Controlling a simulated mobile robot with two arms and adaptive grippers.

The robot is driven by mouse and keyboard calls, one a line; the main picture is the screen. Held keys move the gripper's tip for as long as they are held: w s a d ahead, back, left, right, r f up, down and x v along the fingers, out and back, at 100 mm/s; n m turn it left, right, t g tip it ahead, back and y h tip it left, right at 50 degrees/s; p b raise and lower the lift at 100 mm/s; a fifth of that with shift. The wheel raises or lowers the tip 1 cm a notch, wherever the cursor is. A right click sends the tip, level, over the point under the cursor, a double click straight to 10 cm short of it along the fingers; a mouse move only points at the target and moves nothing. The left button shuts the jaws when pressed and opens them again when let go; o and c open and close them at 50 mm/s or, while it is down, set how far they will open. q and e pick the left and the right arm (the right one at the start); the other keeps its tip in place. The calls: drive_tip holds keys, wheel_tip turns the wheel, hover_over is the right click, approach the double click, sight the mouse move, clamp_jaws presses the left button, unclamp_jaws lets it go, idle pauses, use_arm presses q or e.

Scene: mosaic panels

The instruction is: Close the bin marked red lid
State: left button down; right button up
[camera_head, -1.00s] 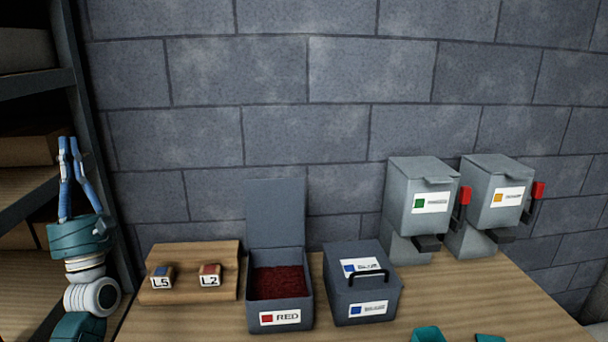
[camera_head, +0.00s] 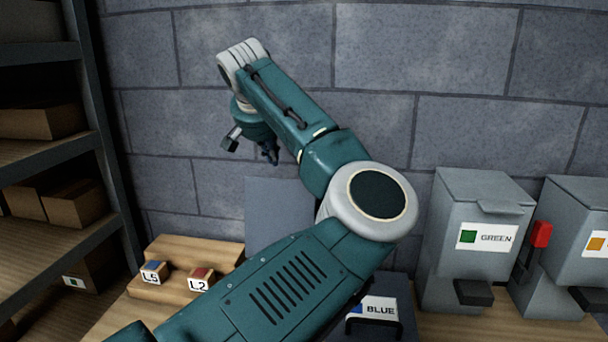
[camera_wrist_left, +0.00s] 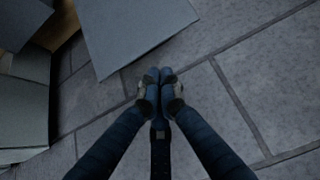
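The raised grey lid (camera_head: 277,205) of the red bin stands upright against the wall side. The bin's body and red label are hidden behind my left arm. My left gripper (camera_head: 270,156) hangs above the lid, near its top edge, in the head view. In the left wrist view, the left gripper (camera_wrist_left: 160,76) has its fingertips together with nothing visible between them. The lid (camera_wrist_left: 128,32) lies just beyond the tips there, its edge close to them; I cannot tell if they touch. My right gripper is out of view.
The blue bin (camera_head: 397,298), partly covered by my arm, stands right of the lid. The green dispenser (camera_head: 470,273) and another dispenser (camera_head: 570,215) stand farther right. A wooden board (camera_head: 190,252) with blocks L5 (camera_head: 153,272) and L2 (camera_head: 201,279) is at left, beside a shelf.

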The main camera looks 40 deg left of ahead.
use_arm(q)
drive_tip(key=p+x, duration=0.1)
drive_tip(key=x, duration=0.2)
drive_tip(key=p+x, duration=0.1)
drive_tip(key=x, duration=0.2)
drive_tip(key=p+x, duration=0.1)
drive_tip(key=x, duration=0.3)
drive_tip(key=shift+w+d+r+p, duration=0.15)
drive_tip(key=shift+w+d+p, duration=0.1)
drive_tip(key=shift+w+p, duration=0.1)
